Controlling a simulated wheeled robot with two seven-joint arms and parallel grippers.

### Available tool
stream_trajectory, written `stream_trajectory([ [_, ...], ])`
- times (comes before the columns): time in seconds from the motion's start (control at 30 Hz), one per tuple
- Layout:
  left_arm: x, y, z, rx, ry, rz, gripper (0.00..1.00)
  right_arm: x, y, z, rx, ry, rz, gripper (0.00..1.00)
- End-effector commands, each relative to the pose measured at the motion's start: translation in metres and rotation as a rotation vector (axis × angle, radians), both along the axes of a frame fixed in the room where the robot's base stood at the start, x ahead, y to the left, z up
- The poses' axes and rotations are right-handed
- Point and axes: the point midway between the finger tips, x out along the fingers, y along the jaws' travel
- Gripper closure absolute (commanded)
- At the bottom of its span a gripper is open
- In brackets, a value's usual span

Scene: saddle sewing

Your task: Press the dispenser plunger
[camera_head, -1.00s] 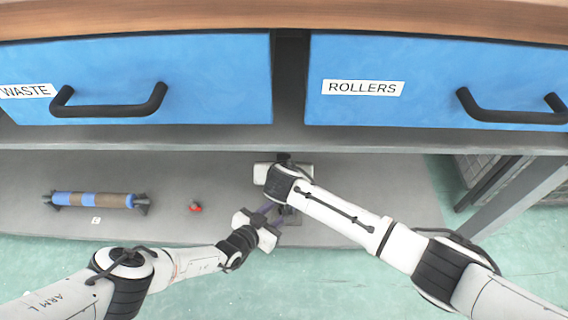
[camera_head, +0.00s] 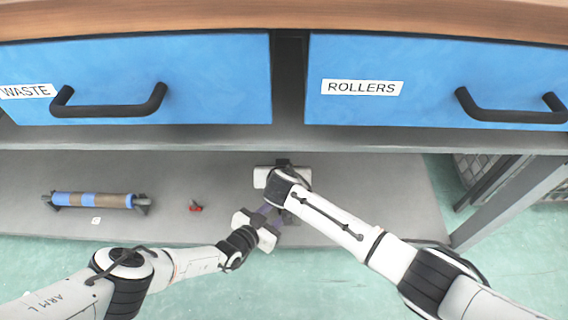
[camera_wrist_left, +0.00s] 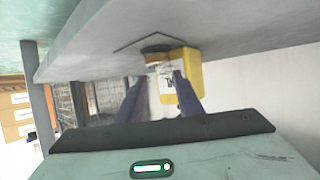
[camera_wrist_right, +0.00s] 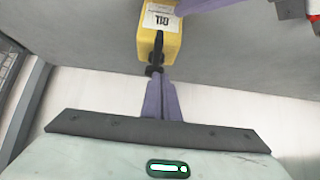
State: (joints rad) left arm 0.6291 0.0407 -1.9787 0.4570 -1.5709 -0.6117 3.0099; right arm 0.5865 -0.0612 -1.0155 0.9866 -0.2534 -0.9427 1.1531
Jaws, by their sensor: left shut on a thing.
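The yellow dispenser (camera_wrist_right: 160,32) has a white label and a black plunger (camera_wrist_right: 155,58) in the right wrist view. It also shows in the left wrist view (camera_wrist_left: 190,75), between the purple fingers of my left gripper (camera_wrist_left: 162,92). My left gripper is shut on its body. My right gripper (camera_wrist_right: 161,85) has its fingers together, with the tips at the black plunger. They appear to touch it, but I cannot tell how firmly. In the head view my arms meet over the grey shelf and hide the dispenser.
A blue and brown roller (camera_head: 92,200) lies on the grey shelf (camera_head: 160,225) at left. A small red and dark object (camera_head: 195,207) lies right of it. Blue drawers (camera_head: 130,70) with black handles hang above. A grey post (camera_head: 500,205) stands at right.

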Motion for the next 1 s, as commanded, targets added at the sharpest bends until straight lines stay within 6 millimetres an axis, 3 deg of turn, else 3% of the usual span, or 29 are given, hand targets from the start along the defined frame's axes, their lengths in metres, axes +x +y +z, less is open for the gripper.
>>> stream_trajectory([
  [0.13,0.001,0.000,0.000,-0.001,-0.002,0.000,0.85,-0.002,-0.003,-0.003,-0.004,0.010,-0.005,1.00],
  [0.33,0.001,0.000,0.000,-0.001,-0.001,0.000,0.85,-0.002,-0.004,0.020,-0.005,0.007,-0.002,1.00],
  [0.87,0.000,0.000,0.000,0.000,0.000,0.000,0.85,-0.074,-0.001,0.090,0.004,0.007,-0.002,1.00],
  [1.0,0.000,0.000,0.000,0.000,0.000,0.000,0.85,-0.088,-0.020,0.100,-0.024,-0.020,0.043,1.00],
])
